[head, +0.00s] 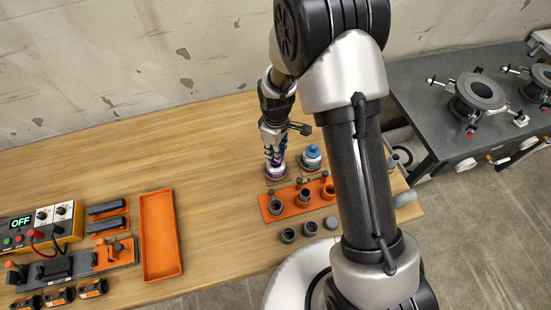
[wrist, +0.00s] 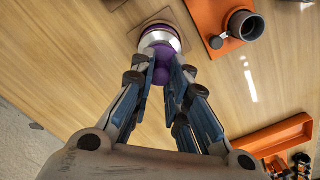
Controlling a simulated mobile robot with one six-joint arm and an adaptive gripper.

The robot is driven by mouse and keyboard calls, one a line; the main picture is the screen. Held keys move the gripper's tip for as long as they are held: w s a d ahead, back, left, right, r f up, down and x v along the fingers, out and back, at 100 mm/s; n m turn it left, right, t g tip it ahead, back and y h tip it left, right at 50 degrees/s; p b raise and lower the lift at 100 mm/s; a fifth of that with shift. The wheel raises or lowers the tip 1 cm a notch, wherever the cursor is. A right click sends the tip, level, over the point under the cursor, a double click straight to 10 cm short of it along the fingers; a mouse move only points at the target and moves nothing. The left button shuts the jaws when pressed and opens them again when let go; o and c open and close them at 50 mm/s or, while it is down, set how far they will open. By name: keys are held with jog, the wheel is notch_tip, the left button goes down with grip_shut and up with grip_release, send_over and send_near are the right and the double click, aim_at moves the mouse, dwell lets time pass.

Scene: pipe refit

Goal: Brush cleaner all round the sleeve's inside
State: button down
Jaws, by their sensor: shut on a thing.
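My gripper (head: 272,135) points down at the back of the table. In the wrist view my gripper (wrist: 168,68) is shut on the purple cap (wrist: 160,76) of a silver and purple can (wrist: 153,36). The can stands on a small square mat; it also shows in the head view (head: 275,172), partly hidden by my fingers. No brush is visible. Grey sleeves stand in an orange holder (head: 290,202): a left one (head: 276,208), a middle one (head: 304,196) and a right one (head: 328,191). One open sleeve (wrist: 245,25) shows in the wrist view. I cannot tell which is the task's sleeve.
A blue-topped can (head: 311,156) stands right of my gripper. Loose grey fittings (head: 288,235) lie in front of the holder. An empty orange tray (head: 160,235) and a power unit (head: 45,225) are at left. A grey bench (head: 440,115) with flanges is at right. The table's back left is clear.

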jog(key=shift+r+p, duration=0.95)
jog(key=shift+r, duration=0.55)
jog(key=shift+r+p, duration=0.7)
jog(key=shift+r, duration=0.35)
jog(key=shift+f, duration=0.1)
